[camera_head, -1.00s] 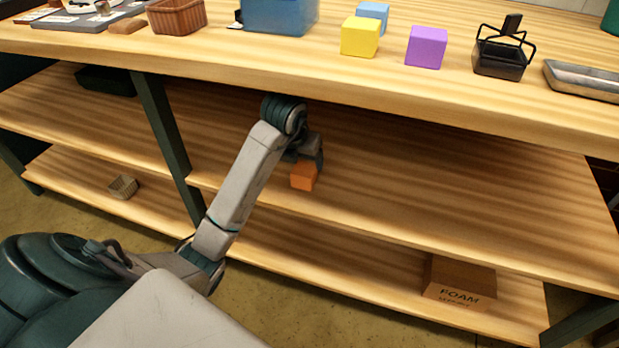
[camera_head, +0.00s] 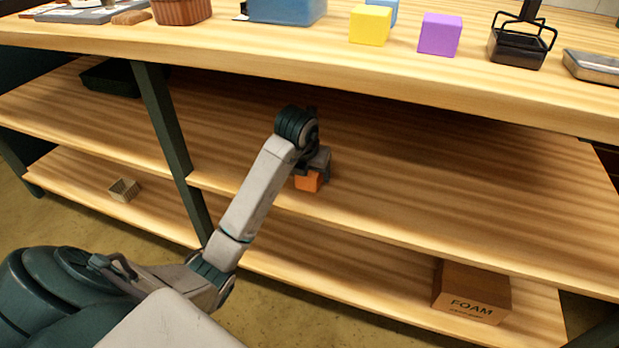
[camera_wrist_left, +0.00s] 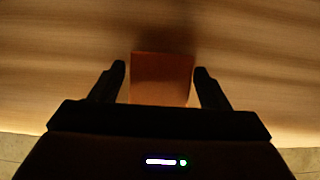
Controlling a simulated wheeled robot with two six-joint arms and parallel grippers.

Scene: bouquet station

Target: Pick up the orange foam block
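The orange foam block (camera_head: 309,182) sits on the middle shelf near its front edge. My left gripper (camera_head: 314,170) reaches in under the tabletop and is at the block, covering part of it. In the left wrist view the block (camera_wrist_left: 162,80) stands between the two fingers of the left gripper (camera_wrist_left: 160,74). The fingers are apart, with a narrow gap at the block's left side; the right finger is very close to it or touching. My right gripper is not in view.
The tabletop (camera_head: 300,55) overhangs the shelf. On it stand a yellow block (camera_head: 369,26), a purple block (camera_head: 439,35) and a black wire-handled basket (camera_head: 516,48). A dark post (camera_head: 168,130) is left of my arm. A FOAM box (camera_head: 470,290) is on the lower shelf.

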